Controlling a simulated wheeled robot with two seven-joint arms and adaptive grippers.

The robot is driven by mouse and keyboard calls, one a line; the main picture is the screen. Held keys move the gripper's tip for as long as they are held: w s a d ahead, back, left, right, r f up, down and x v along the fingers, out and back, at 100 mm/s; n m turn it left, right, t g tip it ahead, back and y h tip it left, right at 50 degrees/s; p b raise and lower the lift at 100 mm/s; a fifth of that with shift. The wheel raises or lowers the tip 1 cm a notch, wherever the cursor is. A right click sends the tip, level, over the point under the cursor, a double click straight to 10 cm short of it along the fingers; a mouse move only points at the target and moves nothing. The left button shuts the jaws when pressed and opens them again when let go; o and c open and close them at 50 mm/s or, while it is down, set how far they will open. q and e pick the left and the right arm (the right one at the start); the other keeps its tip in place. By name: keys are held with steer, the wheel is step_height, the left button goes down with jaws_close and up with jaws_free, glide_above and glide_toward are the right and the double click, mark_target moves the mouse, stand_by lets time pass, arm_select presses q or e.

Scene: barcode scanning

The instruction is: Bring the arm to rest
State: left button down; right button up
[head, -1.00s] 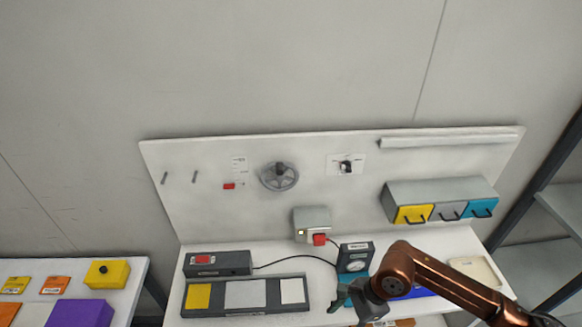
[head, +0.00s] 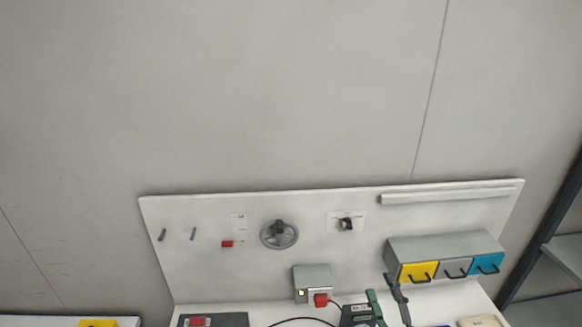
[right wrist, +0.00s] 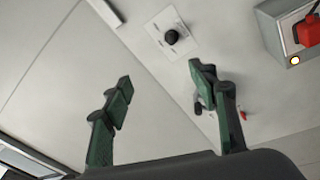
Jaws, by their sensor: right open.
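My right gripper (head: 379,286) shows at the bottom edge of the head view, right of centre, with its green and dark fingers pointing up. In the right wrist view its two fingers (right wrist: 160,74) are spread wide with nothing between them. It is open and empty. Most of my right arm is out of the head view. My left gripper is in neither view.
The upright panel holds a grey handwheel (head: 279,234), a black knob (head: 346,224) and a grey box with a red plug (head: 320,300). Drawers with yellow, grey and blue fronts (head: 418,272) are right of the fingers. Most of the bench top is cut off below.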

steer(key=s+d+f+m+g+h, duration=0.35)
steer(key=d+f+m, duration=0.2)
steer(key=f, duration=0.45)
steer(key=s+d+f+m+g+h, duration=0.4)
steer(key=d+f, duration=0.3)
steer(key=f, duration=0.4)
steer(key=s+f+m+g+y, duration=0.3)
steer(key=s+f+m+g, duration=0.45)
steer(key=s+f, duration=0.95)
steer(key=s+a+f+n+g+b, duration=0.1)
steer(key=s+f+b, duration=0.1)
steer(key=f, duration=1.4)
steer(key=s+a+f+n+g+b, duration=0.1)
steer(key=s+f+b, duration=0.1)
steer(key=f, duration=1.4)
steer(key=s+f+g+b, duration=0.1)
steer(key=s+f+b, duration=0.2)
steer(key=s+f, duration=1.7)
steer(key=shift+f+g, duration=0.4)
steer(key=shift+f, duration=0.45)
